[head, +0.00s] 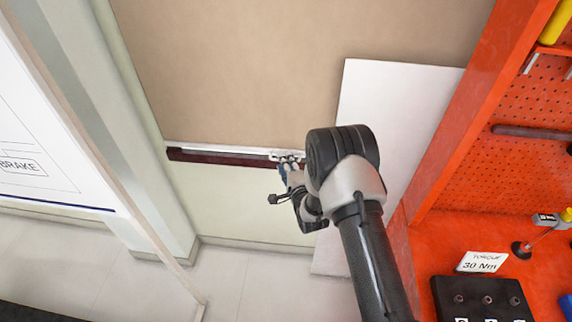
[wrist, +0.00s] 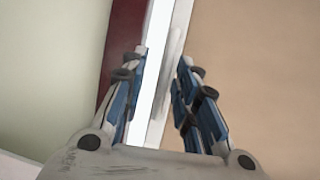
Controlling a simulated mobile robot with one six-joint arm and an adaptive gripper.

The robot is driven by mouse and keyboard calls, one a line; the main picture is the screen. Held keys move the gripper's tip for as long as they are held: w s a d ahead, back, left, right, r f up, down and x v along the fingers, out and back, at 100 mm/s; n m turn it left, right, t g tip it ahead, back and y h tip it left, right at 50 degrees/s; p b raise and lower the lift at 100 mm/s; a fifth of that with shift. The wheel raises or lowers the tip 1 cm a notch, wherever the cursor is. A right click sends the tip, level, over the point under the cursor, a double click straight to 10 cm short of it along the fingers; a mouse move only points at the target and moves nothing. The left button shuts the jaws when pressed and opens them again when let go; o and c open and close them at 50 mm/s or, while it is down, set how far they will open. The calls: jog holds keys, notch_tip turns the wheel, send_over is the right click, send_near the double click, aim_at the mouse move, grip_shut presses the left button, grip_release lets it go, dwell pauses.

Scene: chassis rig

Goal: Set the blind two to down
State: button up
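A tan blind (head: 270,70) hangs over a pale wall in the head view. Its lower edge carries a white rail (head: 215,147) with a dark red strip (head: 215,157) below it. A small pale handle (head: 287,155) sits on the rail, partly hidden by my gripper (head: 284,170). In the wrist view the blind (wrist: 260,70) fills the right side, with the white rail and a grey handle bar (wrist: 173,65) in the middle. My gripper's blue fingers (wrist: 160,65) stand apart on either side of the handle, with a visible gap. No label shows which blind this is.
A white panel (head: 375,120) leans at the right of the blind. An orange pegboard bench (head: 505,235) with tools stands further right. At the left are a pale pillar (head: 125,130) and a white board marked BRAKE (head: 35,130). Pale floor tiles (head: 245,280) lie below.

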jog(key=v, duration=1.2)
dwell(0.3)
jog(key=s+d+r+n+g+h, duration=0.15)
jog(key=d+r+n, duration=0.25)
jog(key=r, duration=0.5)
jog(key=s+d+r+n+g+h, duration=0.1)
jog(key=d+r+n+g+h, duration=0.3)
jog(key=r, duration=0.5)
jog(key=s+d+r+n+g, duration=0.1)
jog(key=s+d+r+n, duration=0.1)
jog(key=s, duration=0.8)
jog(key=s+d+r+n+g, duration=0.2)
jog(key=s+r, duration=0.1)
jog(key=s, duration=0.7)
jog(key=s+d+r+n+g, duration=0.1)
jog(key=s+d+r+n, duration=0.1)
jog(key=s, duration=0.8)
jog(key=shift+d+r+n+g, duration=0.35)
jog(key=shift+d+r, duration=0.15)
jog(key=shift+r, duration=0.2)
